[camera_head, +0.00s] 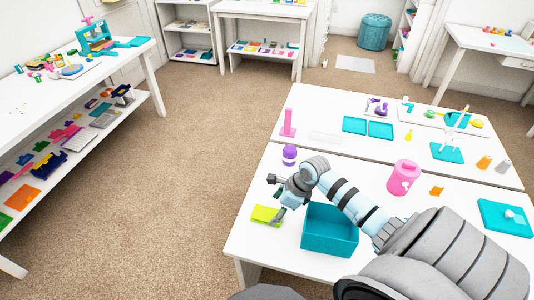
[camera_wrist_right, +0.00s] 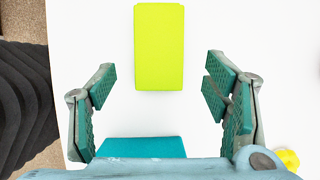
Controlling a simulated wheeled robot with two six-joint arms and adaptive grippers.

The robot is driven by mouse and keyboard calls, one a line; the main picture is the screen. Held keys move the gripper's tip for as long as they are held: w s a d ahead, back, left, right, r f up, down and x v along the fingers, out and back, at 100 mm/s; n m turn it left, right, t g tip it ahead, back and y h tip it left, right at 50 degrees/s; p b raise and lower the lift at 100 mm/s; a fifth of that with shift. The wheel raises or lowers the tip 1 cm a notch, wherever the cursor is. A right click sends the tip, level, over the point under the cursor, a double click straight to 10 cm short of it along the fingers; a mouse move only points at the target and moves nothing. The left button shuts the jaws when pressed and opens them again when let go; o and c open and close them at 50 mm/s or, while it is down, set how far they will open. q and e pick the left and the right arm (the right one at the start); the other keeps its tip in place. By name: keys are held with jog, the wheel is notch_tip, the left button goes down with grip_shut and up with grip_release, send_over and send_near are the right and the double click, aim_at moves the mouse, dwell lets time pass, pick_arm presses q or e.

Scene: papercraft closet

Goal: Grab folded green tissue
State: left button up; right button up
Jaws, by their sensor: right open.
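The folded green tissue (camera_head: 266,215) is a flat yellow-green rectangle lying on the white table near its left edge. In the right wrist view the tissue (camera_wrist_right: 159,47) lies upright in the picture, centred between the finger lines and mostly beyond the fingertips. My right gripper (camera_head: 277,199) is above the table close to the tissue, and its green-padded fingers (camera_wrist_right: 159,80) are spread wide with nothing between them. My left gripper is not in view.
A teal open box (camera_head: 330,238) stands just right of the tissue, under my right arm. A purple-and-white jar (camera_head: 289,155) and a pink canister (camera_head: 403,178) stand on the table (camera_head: 262,250). The table's left edge is close to the tissue.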

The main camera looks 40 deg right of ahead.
aim_at(271, 215)
jog(key=b+x, duration=0.1)
jog(key=x, duration=0.3)
jog(key=shift+s+r, duration=0.1)
jog(key=shift+r, duration=0.1)
jog(key=shift+c, duration=0.4)
jog(key=c, duration=0.8)
jog(key=shift+o, duration=0.2)
